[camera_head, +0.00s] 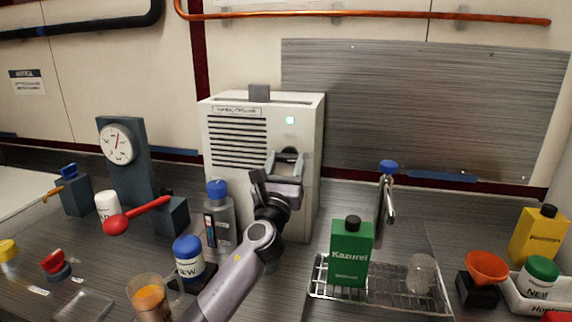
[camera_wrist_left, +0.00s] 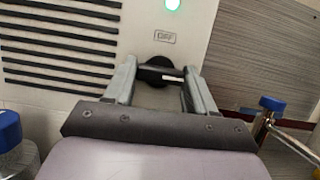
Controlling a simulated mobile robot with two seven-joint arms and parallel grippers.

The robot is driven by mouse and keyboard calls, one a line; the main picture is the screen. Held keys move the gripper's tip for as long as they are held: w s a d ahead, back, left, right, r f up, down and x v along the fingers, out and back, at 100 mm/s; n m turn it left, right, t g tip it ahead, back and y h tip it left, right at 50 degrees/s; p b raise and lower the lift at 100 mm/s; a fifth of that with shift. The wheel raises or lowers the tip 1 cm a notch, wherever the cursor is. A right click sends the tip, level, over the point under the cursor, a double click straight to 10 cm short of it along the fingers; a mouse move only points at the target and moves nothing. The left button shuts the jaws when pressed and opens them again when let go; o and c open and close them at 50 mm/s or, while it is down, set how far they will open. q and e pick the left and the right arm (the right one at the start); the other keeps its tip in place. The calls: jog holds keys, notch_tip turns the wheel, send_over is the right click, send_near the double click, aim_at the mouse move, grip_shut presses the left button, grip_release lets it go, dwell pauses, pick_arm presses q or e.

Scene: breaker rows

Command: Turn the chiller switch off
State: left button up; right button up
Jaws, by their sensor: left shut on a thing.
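The chiller (camera_head: 308,132) is a white box with a dark slatted grille, standing against the wall. A green light (camera_head: 289,120) glows on its front; it also shows in the left wrist view (camera_wrist_left: 172,4). Below the light, the chiller switch (camera_wrist_left: 158,72) is a black rotary knob with a white pointer line directed right. An OFF label (camera_wrist_left: 165,37) is printed above the knob. My left gripper (camera_head: 286,158) is at the chiller's front, shut on the switch, with one finger either side of it. My right gripper is in neither view.
A clear bottle with a blue cap (camera_head: 217,205) stands left of my left arm, near a blue-lidded jar (camera_head: 188,256). A blue-handled tap (camera_head: 388,180) and a wire rack holding a green bottle (camera_head: 350,255) are to the right. A gauge stand (camera_head: 140,165) is further left.

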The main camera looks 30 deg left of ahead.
pick_arm(q)
jog(key=shift+f+n, duration=0.1)
jog(key=shift+n, duration=0.2)
jog(key=n+g+y+b, duration=0.1)
jog(key=n, duration=0.3)
jog(key=n+g+y, duration=0.1)
jog(key=n+y, duration=0.1)
jog(key=n, duration=0.1)
jog(key=n+g+y+b, duration=0.1)
jog(key=n+y, duration=0.1)
jog(key=n, duration=0.2)
jog(key=shift+d+n+b, duration=0.25)
jog(key=shift+n+b, duration=0.05)
jog(key=n+g, duration=0.1)
jog(key=n, duration=0.2)
jog(key=n+g, duration=0.1)
jog(key=n, duration=0.1)
jog(key=shift+w+d+r+g+p, duration=0.1)
jog(key=shift+r+g+p, duration=0.2)
jog(key=shift+r+p, duration=0.1)
jog(key=n+p, duration=0.1)
jog(key=n, duration=0.1)
jog(key=n+g, duration=0.1)
jog(key=n, duration=0.1)
jog(key=shift+n+g+p, duration=0.3)
jog(key=shift+p, duration=0.05)
jog(key=o, duration=1)
jog(key=shift+o, duration=0.2)
